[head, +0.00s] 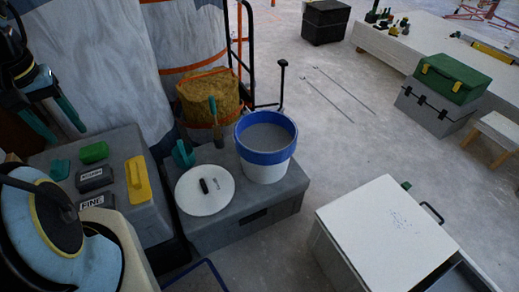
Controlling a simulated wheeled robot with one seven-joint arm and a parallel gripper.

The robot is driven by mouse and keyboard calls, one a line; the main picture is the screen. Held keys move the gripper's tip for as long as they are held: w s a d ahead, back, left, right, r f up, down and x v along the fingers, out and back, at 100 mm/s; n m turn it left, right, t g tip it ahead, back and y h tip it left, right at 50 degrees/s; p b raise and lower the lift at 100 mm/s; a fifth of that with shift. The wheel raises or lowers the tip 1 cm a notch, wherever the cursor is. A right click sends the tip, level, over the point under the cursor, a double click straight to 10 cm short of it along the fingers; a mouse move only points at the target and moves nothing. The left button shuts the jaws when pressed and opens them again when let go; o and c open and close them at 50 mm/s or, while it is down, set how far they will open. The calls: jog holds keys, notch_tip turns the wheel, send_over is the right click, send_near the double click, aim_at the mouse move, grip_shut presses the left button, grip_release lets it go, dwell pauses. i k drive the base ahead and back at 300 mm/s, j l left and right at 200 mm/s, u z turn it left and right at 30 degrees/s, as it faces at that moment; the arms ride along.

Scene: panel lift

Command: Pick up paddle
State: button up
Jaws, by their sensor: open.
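A slim upright tool (215,118) with a teal grip stands at the back of a grey box, left of a bucket; it may be the paddle, but I cannot tell for sure. Its lower end is close to the box top. My gripper (71,135) is at the upper left, with two dark, teal-edged fingers apart and nothing between them. In the picture it is well left of the upright tool and does not appear to touch anything.
A blue-rimmed white bucket (265,143) and a white disc with a black handle (205,190) sit on the grey box (252,222). Left is another box with sanding blocks (95,178). A white-topped cabinet (385,235) stands right.

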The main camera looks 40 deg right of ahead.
aim_at(216, 128)
jog(key=k+l+z, duration=0.1)
jog(key=l+z, duration=0.25)
jog(key=l, duration=1.05)
